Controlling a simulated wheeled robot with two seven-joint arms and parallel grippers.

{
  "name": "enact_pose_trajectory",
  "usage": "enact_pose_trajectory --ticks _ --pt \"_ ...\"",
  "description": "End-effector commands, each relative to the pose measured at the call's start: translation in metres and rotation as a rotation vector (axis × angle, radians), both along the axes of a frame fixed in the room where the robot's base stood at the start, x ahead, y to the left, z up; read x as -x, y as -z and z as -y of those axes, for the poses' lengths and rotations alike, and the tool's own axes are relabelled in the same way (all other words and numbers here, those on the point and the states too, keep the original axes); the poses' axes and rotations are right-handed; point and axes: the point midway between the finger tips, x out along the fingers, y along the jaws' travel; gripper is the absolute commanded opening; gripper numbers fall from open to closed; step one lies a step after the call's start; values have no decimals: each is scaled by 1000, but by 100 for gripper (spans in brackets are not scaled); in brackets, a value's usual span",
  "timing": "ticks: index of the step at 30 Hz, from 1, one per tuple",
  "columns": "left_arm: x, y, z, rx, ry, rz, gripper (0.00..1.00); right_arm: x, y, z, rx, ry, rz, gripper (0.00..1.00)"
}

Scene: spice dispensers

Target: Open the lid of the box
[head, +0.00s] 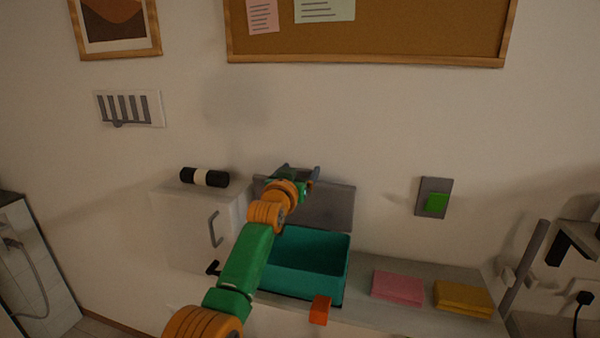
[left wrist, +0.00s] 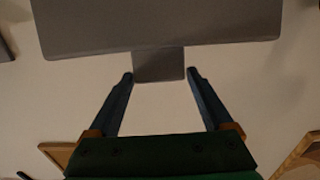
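The teal box (head: 312,262) sits on the counter, and its inside is visible from above. Its grey lid (head: 335,206) stands raised at the back of the box, close to the wall. My left gripper (head: 299,172) is at the lid's upper edge, with my arm reaching over the left part of the box. In the left wrist view the lid (left wrist: 160,25) fills the top, and its short tab (left wrist: 158,66) reaches between the tips of my left gripper (left wrist: 160,76). The fingers are apart, with gaps beside the tab. My right gripper is not in view.
A white cabinet (head: 190,225) with a black-and-white roll (head: 204,177) on top stands left of the box. An orange block (head: 320,309) is at the box's front. Pink (head: 398,287) and yellow (head: 463,297) cloths lie on the counter to the right. A green switch (head: 436,202) is on the wall.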

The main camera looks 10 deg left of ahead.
Motion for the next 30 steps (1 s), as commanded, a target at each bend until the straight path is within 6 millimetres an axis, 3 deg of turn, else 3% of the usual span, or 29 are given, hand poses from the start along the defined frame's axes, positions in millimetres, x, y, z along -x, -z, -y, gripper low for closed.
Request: enact_pose_trajectory --ticks 8,14,30 --pt "0 1 0 -1 0 -2 100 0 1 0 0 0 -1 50" --pt "8 5 0 -1 -1 0 100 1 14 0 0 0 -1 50" --pt "70 0 -3 -1 0 2 100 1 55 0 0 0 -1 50"
